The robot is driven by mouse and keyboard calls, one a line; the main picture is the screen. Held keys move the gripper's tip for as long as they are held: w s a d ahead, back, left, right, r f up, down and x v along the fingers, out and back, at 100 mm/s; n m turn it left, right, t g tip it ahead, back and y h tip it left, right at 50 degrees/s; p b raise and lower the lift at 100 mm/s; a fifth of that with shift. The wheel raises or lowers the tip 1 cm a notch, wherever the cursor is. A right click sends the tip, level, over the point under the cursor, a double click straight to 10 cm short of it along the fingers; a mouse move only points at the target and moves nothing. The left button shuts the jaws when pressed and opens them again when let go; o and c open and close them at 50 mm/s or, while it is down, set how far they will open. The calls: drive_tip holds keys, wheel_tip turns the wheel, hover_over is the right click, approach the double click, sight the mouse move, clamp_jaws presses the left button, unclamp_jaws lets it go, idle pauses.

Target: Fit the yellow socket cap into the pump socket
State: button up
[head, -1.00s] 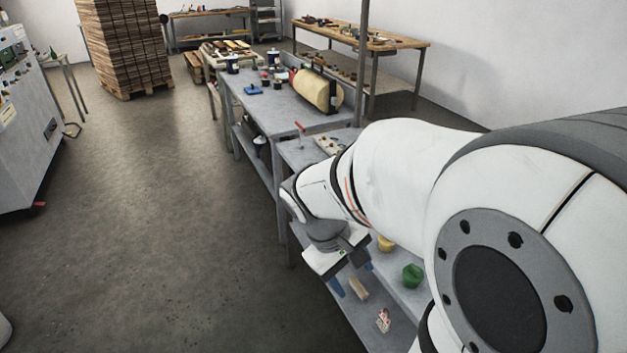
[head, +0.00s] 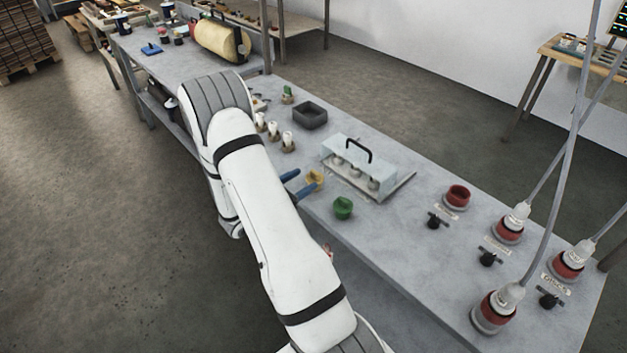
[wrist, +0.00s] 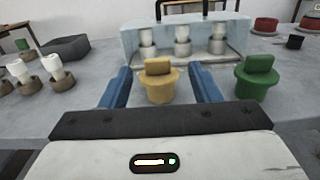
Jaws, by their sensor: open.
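The yellow socket cap (head: 315,179) stands upright on the grey bench near its front edge, with its raised tab on top; it also shows in the wrist view (wrist: 161,88). My gripper (head: 305,182) is open, its blue fingers apart on either side of the yellow cap. In the wrist view the cap sits between the fingers, seemingly clear of both. An open red socket (head: 457,193) with no plug stands on the bench to the right. I cannot read its label, so I cannot tell whether it is the pump socket.
A green cap (head: 343,208) stands close to the right finger. A clear cover with a black handle (head: 352,151) stands behind. Several plugged red sockets (head: 507,232) with hanging cables stand at right, with black switches (head: 487,258). White-topped pieces (head: 287,140) and a dark tray (head: 310,116) are left.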

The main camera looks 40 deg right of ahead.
sight(313, 173)
drive_tip(key=shift+w+d+f, duration=0.15)
drive_tip(key=shift+d, duration=0.1)
drive_tip(key=d+p, duration=0.1)
drive_tip(key=d, duration=0.4)
drive_tip(key=d+p, duration=0.1)
drive_tip(key=d, duration=0.1)
drive_tip(key=shift+w+d+p, duration=0.15)
drive_tip(key=shift+w+p, duration=0.2)
drive_tip(key=c, duration=1.1)
